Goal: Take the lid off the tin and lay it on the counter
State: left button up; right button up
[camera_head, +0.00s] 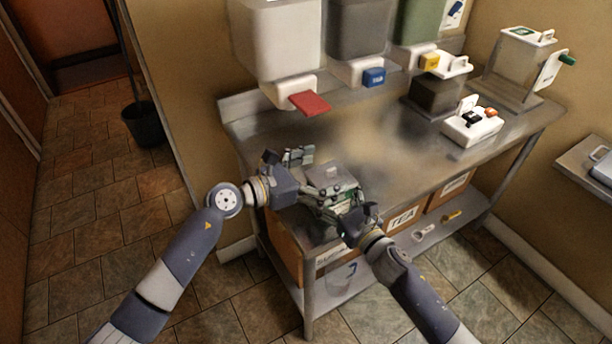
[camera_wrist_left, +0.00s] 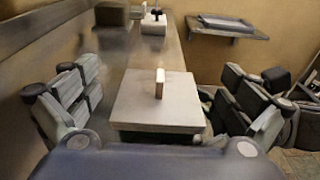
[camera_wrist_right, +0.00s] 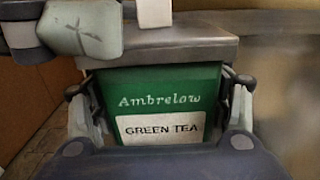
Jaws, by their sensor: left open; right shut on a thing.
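The tin is green with a white "GREEN TEA" label in the right wrist view (camera_wrist_right: 160,98). It stands upright near the counter's front left edge. Its square grey lid (camera_head: 328,174) is on top and carries a small pale upright tab (camera_wrist_left: 160,84). My left gripper (camera_head: 312,180) is open, with its fingers on either side of the lid and gaps beside it in the left wrist view. My right gripper (camera_wrist_right: 160,112) is shut on the tin's body, below the lid. In the head view, the grippers hide most of the tin's body.
The metal counter (camera_head: 390,160) is clear to the right of the tin. Dispensers with red (camera_head: 310,103), blue (camera_head: 374,77) and yellow (camera_head: 429,62) taps hang behind. A white device (camera_head: 471,126) stands farther right. Labelled boxes (camera_head: 405,218) sit underneath.

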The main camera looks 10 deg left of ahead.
pick_arm(q)
jog(key=shift+x, duration=0.95)
jog(key=c, duration=1.3)
jog(key=shift+r, duration=0.2)
pick_arm(e)
jog(key=shift+s+a, duration=0.1)
pick_arm(q)
jog(key=shift+r, duration=0.95)
